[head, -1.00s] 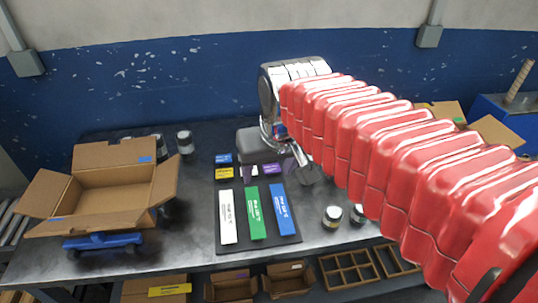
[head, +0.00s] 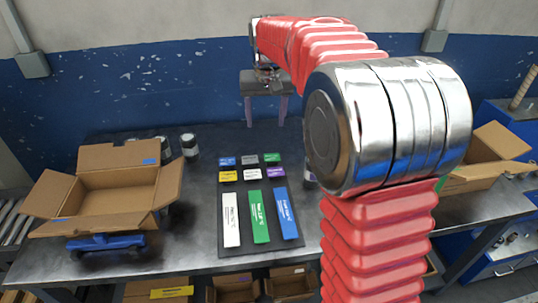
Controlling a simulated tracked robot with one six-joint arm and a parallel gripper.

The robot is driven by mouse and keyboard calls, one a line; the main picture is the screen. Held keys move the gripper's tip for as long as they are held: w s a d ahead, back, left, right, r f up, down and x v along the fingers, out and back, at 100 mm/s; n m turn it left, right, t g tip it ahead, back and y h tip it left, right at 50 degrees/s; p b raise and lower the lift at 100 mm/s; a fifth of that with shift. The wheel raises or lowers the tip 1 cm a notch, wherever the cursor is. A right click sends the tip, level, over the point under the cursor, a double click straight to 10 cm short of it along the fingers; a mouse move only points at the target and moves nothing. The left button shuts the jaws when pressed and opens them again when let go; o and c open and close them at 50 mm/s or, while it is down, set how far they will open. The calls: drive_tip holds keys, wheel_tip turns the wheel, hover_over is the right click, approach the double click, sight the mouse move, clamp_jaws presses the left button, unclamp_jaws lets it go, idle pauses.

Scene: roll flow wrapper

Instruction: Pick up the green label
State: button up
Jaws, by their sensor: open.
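Two green pieces lie flat on a dark mat (head: 234,251) on the table: a long green strip with white print (head: 258,216), between a white strip and a blue strip, and a small green card (head: 272,158) at the right end of the back row. I cannot tell which is meant by the green label. My gripper (head: 266,122) points down, open and empty, with its two purplish fingers spread apart under a grey body. It shows above and behind the small cards in the picture, apart from them. Both green pieces are unobstructed in view.
Small blue, grey, yellow, white and purple cards lie near the small green card. An open cardboard box (head: 60,190) stands at left, by dark jars (head: 189,146). Another open box (head: 478,170) is at right. My arm hides part of the right side.

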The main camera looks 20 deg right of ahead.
drive_tip(key=w+d+f+m+g, duration=0.1)
drive_tip(key=w+d+f, duration=0.5)
drive_tip(key=w+f, duration=0.4)
drive_tip(key=shift+w+f, duration=0.3)
drive_tip(key=shift+w, duration=0.4)
drive_tip(key=shift+f, duration=0.15)
hover_over(272, 157)
drive_tip(key=f, duration=0.8)
drive_tip(key=shift+s+a+f, duration=0.15)
drive_tip(key=shift+s+a, duration=0.1)
drive_tip(key=shift+w+d+f, duration=0.1)
drive_tip(key=shift+f, duration=1.2)
drive_tip(key=shift+d+f, duration=0.1)
drive_tip(key=shift+f, duration=1.15)
drive_tip(key=shift+f, duration=0.25)
